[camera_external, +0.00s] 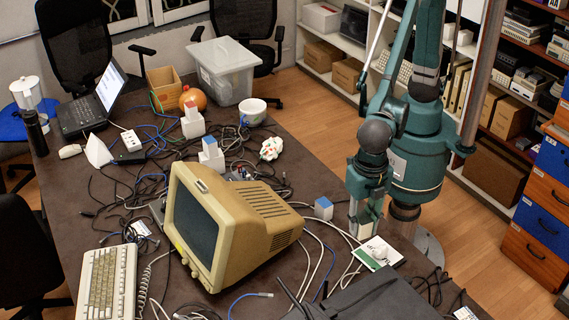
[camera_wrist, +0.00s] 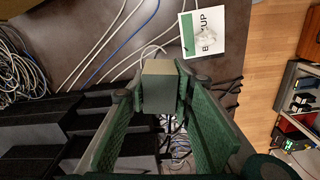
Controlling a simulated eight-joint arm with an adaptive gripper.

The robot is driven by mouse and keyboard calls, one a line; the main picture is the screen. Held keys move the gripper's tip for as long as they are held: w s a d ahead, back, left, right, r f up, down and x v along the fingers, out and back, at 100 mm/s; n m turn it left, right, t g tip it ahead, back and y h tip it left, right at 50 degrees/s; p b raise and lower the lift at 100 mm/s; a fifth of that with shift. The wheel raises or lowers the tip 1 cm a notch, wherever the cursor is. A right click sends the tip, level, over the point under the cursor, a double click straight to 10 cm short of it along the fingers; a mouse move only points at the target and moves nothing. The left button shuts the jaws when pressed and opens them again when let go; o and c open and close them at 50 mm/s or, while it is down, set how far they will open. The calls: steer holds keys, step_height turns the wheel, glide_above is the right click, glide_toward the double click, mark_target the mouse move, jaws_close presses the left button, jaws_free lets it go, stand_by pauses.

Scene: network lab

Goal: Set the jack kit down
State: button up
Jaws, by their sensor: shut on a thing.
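My gripper (camera_external: 364,226) hangs over the right side of the dark table, beside a card. In the wrist view my gripper (camera_wrist: 160,92) is shut on a small plain grey-beige box, the jack kit (camera_wrist: 158,76), held between the two green fingertips. Its label cannot be read.
Dark box-shaped gear (camera_external: 375,302) and loose cables lie close by. A small blue-topped white box (camera_external: 324,208) stands left of my gripper, and a beige monitor (camera_external: 235,225) further left. The table's right edge is near, with wooden floor (camera_external: 500,268) beyond.

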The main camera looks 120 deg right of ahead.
steer(key=w+d+m, duration=0.2)
steer(key=w+d, duration=0.3)
steer(key=d, duration=0.8)
steer(key=w+d+m, duration=0.2)
steer(key=w+d, duration=0.3)
steer(key=d, duration=0.8)
steer(key=w+d+m, duration=0.2)
steer(key=w+d, duration=0.3)
steer(key=d, duration=0.9)
steer(key=shift+w+m, duration=0.4)
steer(key=s+d+m, duration=0.3)
steer(key=d, duration=1.6)
steer(key=s+d+m, duration=0.3)
steer(key=d, duration=1.7)
steer(key=s+d+m, duration=0.2)
steer(key=s+d, duration=0.4)
steer(key=d, duration=0.5)
steer(key=s+d+m, duration=0.2)
steer(key=s+d, duration=0.5)
steer(key=d, duration=0.4)
step_height(320, 180, down, 11)
steer(key=shift+s+d+p, duration=0.15)
steer(key=shift+d+p, duration=0.15)
steer(key=shift+p, duration=0.05)
steer(key=shift+f, duration=0.15)
